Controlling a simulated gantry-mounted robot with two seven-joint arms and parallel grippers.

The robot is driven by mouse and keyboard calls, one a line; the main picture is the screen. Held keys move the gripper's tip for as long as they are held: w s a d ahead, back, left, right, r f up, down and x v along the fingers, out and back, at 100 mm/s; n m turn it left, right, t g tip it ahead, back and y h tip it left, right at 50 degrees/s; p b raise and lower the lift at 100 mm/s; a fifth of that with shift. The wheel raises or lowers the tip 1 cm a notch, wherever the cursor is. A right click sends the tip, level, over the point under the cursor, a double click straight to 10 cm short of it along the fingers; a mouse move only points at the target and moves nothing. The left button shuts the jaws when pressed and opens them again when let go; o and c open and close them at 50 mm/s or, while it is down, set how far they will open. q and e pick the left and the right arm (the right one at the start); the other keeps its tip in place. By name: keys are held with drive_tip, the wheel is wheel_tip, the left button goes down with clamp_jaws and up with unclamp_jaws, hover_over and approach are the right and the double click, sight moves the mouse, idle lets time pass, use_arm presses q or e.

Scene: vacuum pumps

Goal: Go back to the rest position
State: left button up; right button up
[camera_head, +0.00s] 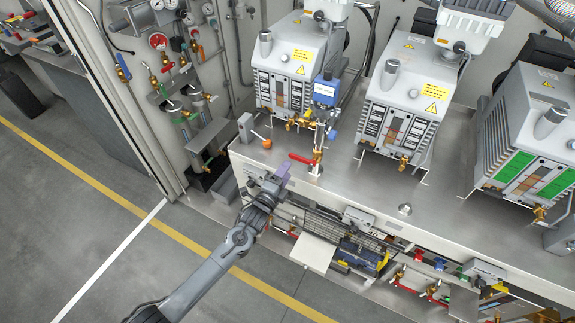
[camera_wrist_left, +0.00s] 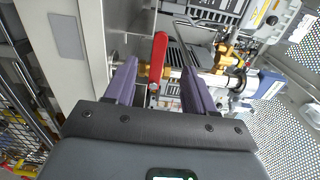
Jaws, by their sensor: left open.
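My left gripper (camera_head: 272,177) is at the front left edge of the grey metal bench, near a red-handled valve (camera_head: 302,159). In the left wrist view my left gripper (camera_wrist_left: 158,85) has its two purple fingers apart. The red handle (camera_wrist_left: 159,56) shows between and beyond the fingers, with brass fittings behind it. I cannot tell whether a finger touches it. Nothing is seen held. My right gripper is not in view.
Grey vacuum pumps (camera_head: 400,104) stand in a row on the bench (camera_head: 365,187). A small orange-knobbed lever (camera_head: 266,143) is left of the red valve. Pipes and gauges (camera_head: 158,41) cover the left wall. Open floor (camera_head: 85,230) lies at the lower left.

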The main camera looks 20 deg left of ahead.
use_arm(q)
drive_tip(key=shift+s, duration=0.2)
idle(0.3)
drive_tip(key=s+d+f+n+g+p, duration=0.1)
drive_tip(key=s+f+g, duration=0.1)
drive_tip(key=s+f, duration=0.45)
drive_tip(key=s+d+f+n+g+p, duration=0.1)
drive_tip(key=s+d+f, duration=0.15)
drive_tip(key=s, duration=0.75)
drive_tip(key=s+r+n+g, duration=0.4)
drive_tip(key=s+n, duration=0.1)
drive_tip(key=s, duration=0.3)
drive_tip(key=s+r+n+g+y+p, duration=0.1)
drive_tip(key=s+r+n+g, duration=0.2)
drive_tip(key=s+n, duration=0.3)
drive_tip(key=s+r+n+g, duration=0.3)
drive_tip(key=s+r+g, duration=0.1)
drive_tip(key=s, duration=0.5)
wheel_tip(320, 180, up, 38)
drive_tip(key=n+p, duration=0.1)
drive_tip(key=p, duration=3.7)
drive_tip(key=shift+a+f, duration=0.25)
drive_tip(key=shift+a, duration=0.05)
